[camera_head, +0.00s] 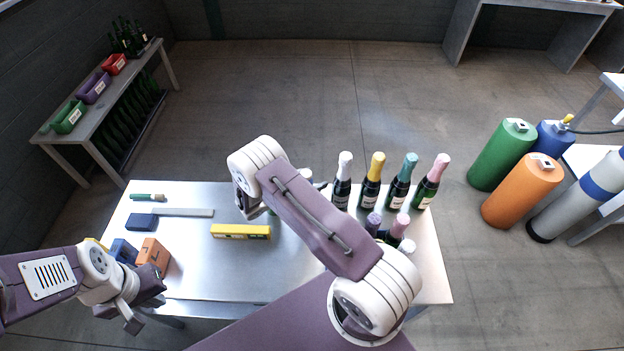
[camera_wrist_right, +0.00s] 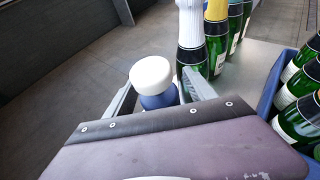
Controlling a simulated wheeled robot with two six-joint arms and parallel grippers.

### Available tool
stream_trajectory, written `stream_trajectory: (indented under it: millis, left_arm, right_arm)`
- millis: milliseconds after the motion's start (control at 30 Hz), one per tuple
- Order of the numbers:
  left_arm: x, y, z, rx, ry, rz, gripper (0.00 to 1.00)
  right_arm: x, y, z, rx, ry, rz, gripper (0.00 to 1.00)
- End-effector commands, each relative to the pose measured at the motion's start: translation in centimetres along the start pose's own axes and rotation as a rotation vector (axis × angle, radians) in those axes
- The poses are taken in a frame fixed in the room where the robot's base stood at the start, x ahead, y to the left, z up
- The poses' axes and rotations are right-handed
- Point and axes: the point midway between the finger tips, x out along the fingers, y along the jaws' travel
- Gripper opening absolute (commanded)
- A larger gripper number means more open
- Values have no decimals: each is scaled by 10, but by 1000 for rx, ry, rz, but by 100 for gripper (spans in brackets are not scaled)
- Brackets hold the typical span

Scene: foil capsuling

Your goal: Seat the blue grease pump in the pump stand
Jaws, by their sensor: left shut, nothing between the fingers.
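My right gripper (camera_wrist_right: 160,82) has its two fingers either side of a blue body (camera_wrist_right: 160,101) with a round white cap, probably the blue grease pump. I cannot tell whether the fingers touch it. In the head view my right arm reaches over the table and hides this gripper and most of what is at it. My left gripper (camera_head: 133,312) is shut and empty at the table's front left corner. Near it stand an orange block (camera_head: 152,256) and a blue block (camera_head: 123,251). I cannot make out which thing is the pump stand.
Several capped bottles (camera_head: 371,182) stand at the table's back right; others sit in a blue crate (camera_wrist_right: 270,84). A yellow bar (camera_head: 240,231) lies mid-table. A flat blue block (camera_head: 141,222) and grey strip (camera_head: 183,212) lie at left. The table's front middle (camera_head: 225,275) is clear.

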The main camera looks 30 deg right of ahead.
Motion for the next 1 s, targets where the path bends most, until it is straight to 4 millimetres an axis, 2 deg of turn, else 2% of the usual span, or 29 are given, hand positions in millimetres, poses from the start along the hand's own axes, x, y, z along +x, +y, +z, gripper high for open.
stream_trajectory:
  millis: [267,533,700,1000]
  left_arm:
    - [4,0,0,0,0,0,0]
    - [22,0,2,0,0,0,0]
    - [26,0,3,0,0,0,0]
    - [26,0,3,0,0,0,0]
  right_arm:
    - [-6,1,-2,-1,1,3,64]
    - [-63,1,-3,2,1,6,64]
    - [-86,0,-2,0,0,2,64]
    - [-91,0,0,0,0,0,64]
